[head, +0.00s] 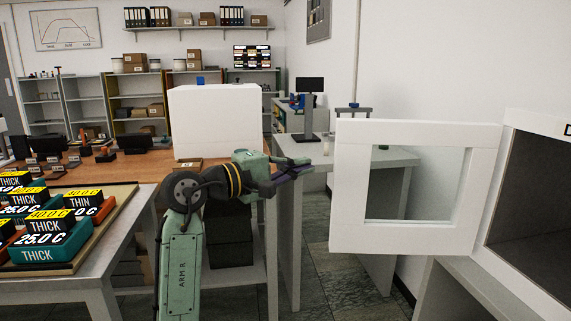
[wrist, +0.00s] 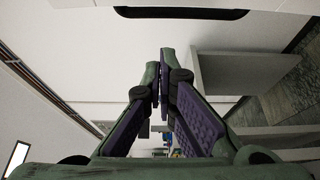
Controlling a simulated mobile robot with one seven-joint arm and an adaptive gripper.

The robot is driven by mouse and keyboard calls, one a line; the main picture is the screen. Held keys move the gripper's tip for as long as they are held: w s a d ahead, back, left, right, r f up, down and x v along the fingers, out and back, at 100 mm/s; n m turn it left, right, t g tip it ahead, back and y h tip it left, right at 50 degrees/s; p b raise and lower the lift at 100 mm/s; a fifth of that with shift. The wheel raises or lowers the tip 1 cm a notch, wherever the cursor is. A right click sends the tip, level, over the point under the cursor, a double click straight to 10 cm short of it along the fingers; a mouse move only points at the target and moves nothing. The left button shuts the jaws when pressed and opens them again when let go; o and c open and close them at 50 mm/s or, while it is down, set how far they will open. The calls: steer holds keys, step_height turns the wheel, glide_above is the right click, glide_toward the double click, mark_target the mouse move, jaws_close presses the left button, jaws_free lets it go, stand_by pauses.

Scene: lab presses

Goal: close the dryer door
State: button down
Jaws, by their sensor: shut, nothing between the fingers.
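The dryer (head: 494,280) stands at the right edge of the head view, its dark inside (head: 525,235) showing. Its white door (head: 352,190), a thick frame around a square window, stands swung open to the left of the opening. My gripper (head: 311,167) is left of the door's free edge, pointing right towards it, with a small gap in the picture; depth is hard to judge. In the wrist view my gripper (wrist: 163,62) has its purple-padded fingers shut at the tips with nothing between them. A white surface fills the wrist view's upper part; I cannot tell which thing it is.
A grey table (head: 287,190) with a monitor (head: 309,95) stands behind my gripper. A white box (head: 214,122) sits on the wooden bench at left. A tray (head: 105,222) of labelled blocks is at the front left. Floor (head: 325,285) is open below the door.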

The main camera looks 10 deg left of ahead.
steer(key=p+x, duration=0.1)
steer(key=x, duration=0.5)
steer(key=s, duration=0.4)
steer(key=shift+s+p, duration=0.15)
steer(key=shift+p, duration=0.15)
steer(key=shift+a, duration=0.1)
